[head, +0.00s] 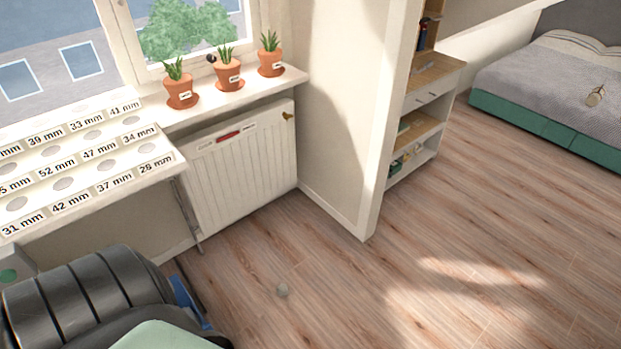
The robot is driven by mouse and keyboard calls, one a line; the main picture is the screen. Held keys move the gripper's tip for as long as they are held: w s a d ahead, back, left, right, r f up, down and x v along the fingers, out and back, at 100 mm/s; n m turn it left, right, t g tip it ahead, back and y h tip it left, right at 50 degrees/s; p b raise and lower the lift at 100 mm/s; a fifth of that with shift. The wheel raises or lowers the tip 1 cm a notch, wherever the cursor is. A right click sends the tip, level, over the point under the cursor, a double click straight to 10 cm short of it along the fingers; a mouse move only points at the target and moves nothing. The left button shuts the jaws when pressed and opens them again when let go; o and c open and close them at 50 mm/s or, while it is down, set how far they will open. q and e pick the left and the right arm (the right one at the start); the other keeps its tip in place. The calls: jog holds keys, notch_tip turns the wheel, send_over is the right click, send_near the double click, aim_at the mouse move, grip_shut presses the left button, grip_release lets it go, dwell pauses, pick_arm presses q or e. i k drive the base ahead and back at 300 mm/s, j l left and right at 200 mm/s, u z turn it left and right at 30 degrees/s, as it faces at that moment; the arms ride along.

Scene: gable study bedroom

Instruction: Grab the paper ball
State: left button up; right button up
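Neither of my grippers is in view.
A dark ribbed bulky shape (75,290) fills the lower left corner. A ledge with millimetre labels (85,165) is at the left. Potted plants (228,76) stand on the sill above the radiator (240,170). A wall end (377,130) and shelf (432,75) stand right. The right floor is clear.

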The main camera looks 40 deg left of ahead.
aim_at(282, 290)
jog(key=i+u, duration=0.35)
jog(key=i+l+u, duration=0.15)
jog(key=i+u, duration=0.15)
jog(key=i+l+u, duration=0.35)
jog(key=i, duration=0.15)
jog(key=j, duration=0.1)
